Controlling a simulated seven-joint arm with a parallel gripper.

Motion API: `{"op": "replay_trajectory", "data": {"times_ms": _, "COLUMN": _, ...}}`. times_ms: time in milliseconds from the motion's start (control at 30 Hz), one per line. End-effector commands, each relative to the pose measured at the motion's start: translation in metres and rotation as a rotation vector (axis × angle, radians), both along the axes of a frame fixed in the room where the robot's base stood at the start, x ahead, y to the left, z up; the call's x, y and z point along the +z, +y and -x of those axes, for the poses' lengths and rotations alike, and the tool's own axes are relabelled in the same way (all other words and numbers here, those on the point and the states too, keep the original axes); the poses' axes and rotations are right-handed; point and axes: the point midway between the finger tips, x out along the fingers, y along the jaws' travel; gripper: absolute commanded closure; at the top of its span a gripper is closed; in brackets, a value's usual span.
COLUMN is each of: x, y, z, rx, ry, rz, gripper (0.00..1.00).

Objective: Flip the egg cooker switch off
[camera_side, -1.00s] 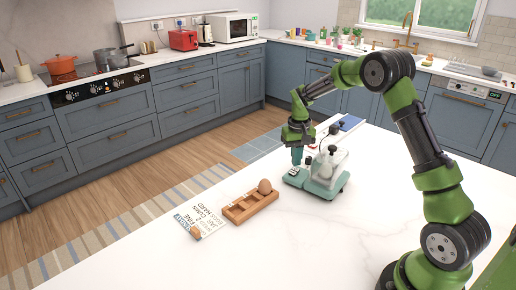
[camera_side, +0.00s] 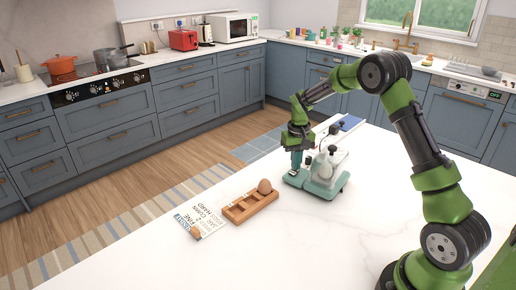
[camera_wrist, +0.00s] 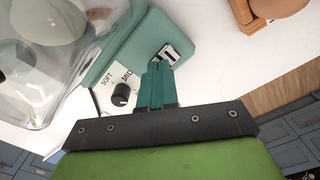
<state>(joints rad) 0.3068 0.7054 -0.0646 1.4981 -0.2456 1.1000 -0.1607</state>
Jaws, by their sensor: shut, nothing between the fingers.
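The egg cooker (camera_side: 325,176) is a teal base with a clear lid on the white counter. In the wrist view its clear lid (camera_wrist: 60,60) fills the upper left, with an egg shape inside. A black knob (camera_wrist: 122,95) sits on a dial marked SOFT and MID. The switch (camera_wrist: 167,54), a black and white part, is on the teal base ahead of the fingertips. My gripper (camera_wrist: 158,72) is shut and empty, its teal fingers at or just short of the switch; contact cannot be told. The side view shows my gripper (camera_side: 296,163) low over the cooker's left end.
A wooden egg rack (camera_side: 250,206) holding a brown egg (camera_side: 264,186) stands left of the cooker. A printed card (camera_side: 200,222) with a small brown piece on it lies further left. A blue item (camera_side: 349,122) lies behind. The front counter is clear.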

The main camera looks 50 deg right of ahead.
Motion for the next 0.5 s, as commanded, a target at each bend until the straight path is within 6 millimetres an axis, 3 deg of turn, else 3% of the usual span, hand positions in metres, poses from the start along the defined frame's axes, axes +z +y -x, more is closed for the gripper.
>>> {"op": "replay_trajectory", "data": {"times_ms": 333, "x": -0.0055, "y": 0.0004, "z": 0.0003, "rx": -0.001, "ry": 0.002, "rz": -0.001, "gripper": 1.00}}
{"op": "replay_trajectory", "data": {"times_ms": 500, "x": 0.0010, "y": 0.0004, "z": -0.0001, "rx": 0.001, "ry": 0.000, "rz": 0.000, "gripper": 1.00}}
